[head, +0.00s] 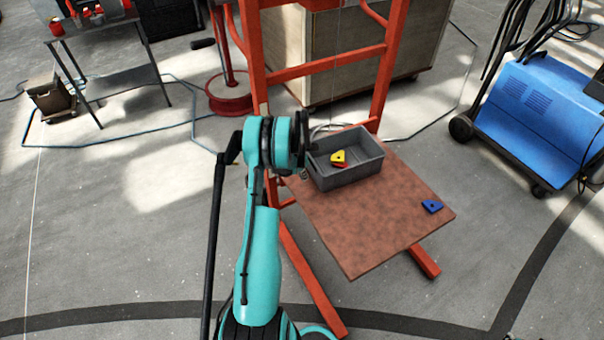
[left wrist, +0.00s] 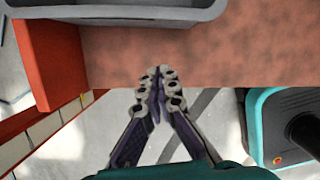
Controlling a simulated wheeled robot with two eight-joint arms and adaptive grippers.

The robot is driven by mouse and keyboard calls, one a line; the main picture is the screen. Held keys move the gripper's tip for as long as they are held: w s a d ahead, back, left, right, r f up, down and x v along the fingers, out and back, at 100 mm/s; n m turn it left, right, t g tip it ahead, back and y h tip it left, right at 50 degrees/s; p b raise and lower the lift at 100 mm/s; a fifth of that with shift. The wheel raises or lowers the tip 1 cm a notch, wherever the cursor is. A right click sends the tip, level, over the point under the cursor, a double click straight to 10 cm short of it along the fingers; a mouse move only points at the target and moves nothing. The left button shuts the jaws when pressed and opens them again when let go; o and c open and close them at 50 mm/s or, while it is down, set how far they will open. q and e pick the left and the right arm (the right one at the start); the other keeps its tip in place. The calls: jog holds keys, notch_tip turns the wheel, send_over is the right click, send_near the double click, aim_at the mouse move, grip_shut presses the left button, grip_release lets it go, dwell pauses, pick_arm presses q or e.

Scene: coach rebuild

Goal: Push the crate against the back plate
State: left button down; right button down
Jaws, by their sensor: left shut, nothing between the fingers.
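The grey open crate (head: 350,178) stands upright at the far left part of the brown board (head: 375,235), with a yellow piece (head: 338,157) and a red piece inside. Its rim also shows at the top of the left wrist view (left wrist: 120,12). My left gripper (left wrist: 158,72) is shut and empty, its tips by the board's edge and apart from the crate in that picture. In the head view my left wrist hides much of the gripper, just left of the crate. I cannot clearly pick out a back plate; orange frame parts stand behind the crate. My right gripper is out of view.
A blue piece (head: 432,206) lies near the board's right corner. The orange frame (head: 325,65) rises behind the board, before a large wooden box (head: 300,40). A blue machine (head: 540,110) stands right. The board's front half is clear.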

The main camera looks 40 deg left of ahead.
aim_at(316, 172)
pick_arm(q)
jog(key=b+x, duration=0.1)
jog(key=x, duration=0.3)
jog(key=shift+f, duration=0.1)
jog(key=w+b, duration=0.1)
jog(key=w, duration=0.1)
jog(key=shift+w+d, duration=0.15)
jog(key=shift+w, duration=0.1)
jog(key=shift+w+r, duration=0.35)
jog(key=shift+w, duration=0.3)
jog(key=shift+w+d, duration=0.1)
jog(key=shift+w, duration=0.05)
jog(key=shift+w+d, duration=0.1)
jog(key=shift+w, duration=0.95)
jog(key=shift+s, duration=0.1)
